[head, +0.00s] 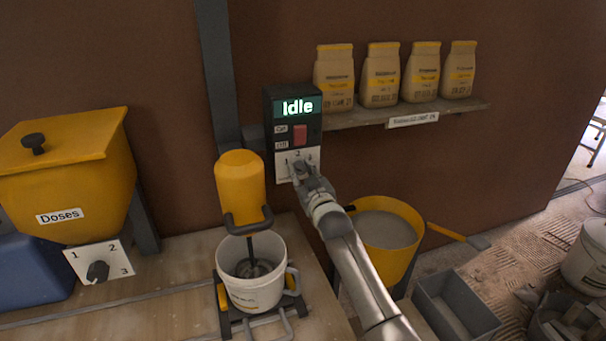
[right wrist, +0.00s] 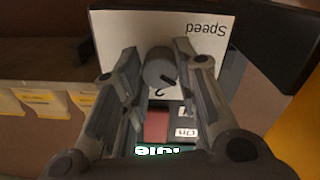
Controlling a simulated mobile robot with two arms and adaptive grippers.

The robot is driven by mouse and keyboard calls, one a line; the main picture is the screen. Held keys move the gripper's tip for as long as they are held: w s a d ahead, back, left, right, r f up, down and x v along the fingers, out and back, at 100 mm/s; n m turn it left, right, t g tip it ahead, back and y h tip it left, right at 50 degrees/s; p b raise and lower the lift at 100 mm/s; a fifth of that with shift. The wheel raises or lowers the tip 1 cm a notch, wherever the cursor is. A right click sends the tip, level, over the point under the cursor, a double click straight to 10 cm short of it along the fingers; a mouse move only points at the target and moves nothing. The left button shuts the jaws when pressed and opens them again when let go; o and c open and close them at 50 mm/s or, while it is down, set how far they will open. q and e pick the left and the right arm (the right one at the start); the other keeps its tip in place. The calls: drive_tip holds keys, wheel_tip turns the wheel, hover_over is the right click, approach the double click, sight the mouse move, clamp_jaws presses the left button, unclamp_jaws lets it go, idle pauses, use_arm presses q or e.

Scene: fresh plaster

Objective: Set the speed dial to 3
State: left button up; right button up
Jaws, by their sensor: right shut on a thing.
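The speed dial (right wrist: 160,70) is a round grey knob on a white plate marked "Speed" (right wrist: 208,27), which appears upside down in the right wrist view. My right gripper (right wrist: 159,75) has one finger on each side of the dial and is shut on it. The figure 2 shows beside the dial; the fingers cover other marks. A dark line shows on the knob, but I cannot tell which number it points to. In the head view my right gripper (head: 312,181) hides the dial on the lower part of the control box (head: 271,120). My left gripper is not in view.
The box's display (head: 298,107) reads "Idle", above a red switch (head: 300,135). A yellow mixer (head: 240,180) stands over a white bucket (head: 251,292). A "Doses" hopper (head: 60,180) has its own 1-2-3 dial (head: 97,271). Several bags stand on a shelf (head: 465,107).

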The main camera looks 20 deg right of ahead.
drive_tip(key=m+p, duration=0.1)
drive_tip(key=m, duration=0.2)
drive_tip(key=m+p, duration=0.1)
drive_tip(key=m, duration=0.2)
drive_tip(key=shift+m, duration=0.4)
drive_tip(key=m+p, duration=0.1)
drive_tip(key=m, duration=0.5)
drive_tip(key=m+p, duration=0.1)
drive_tip(key=m, duration=0.4)
drive_tip(key=shift+a, duration=0.1)
drive_tip(key=m, duration=0.5)
drive_tip(key=shift+y+p, duration=0.3)
drive_tip(key=shift+m, duration=0.4)
drive_tip(key=o, duration=1.1)
drive_tip(key=shift+c, duration=0.2)
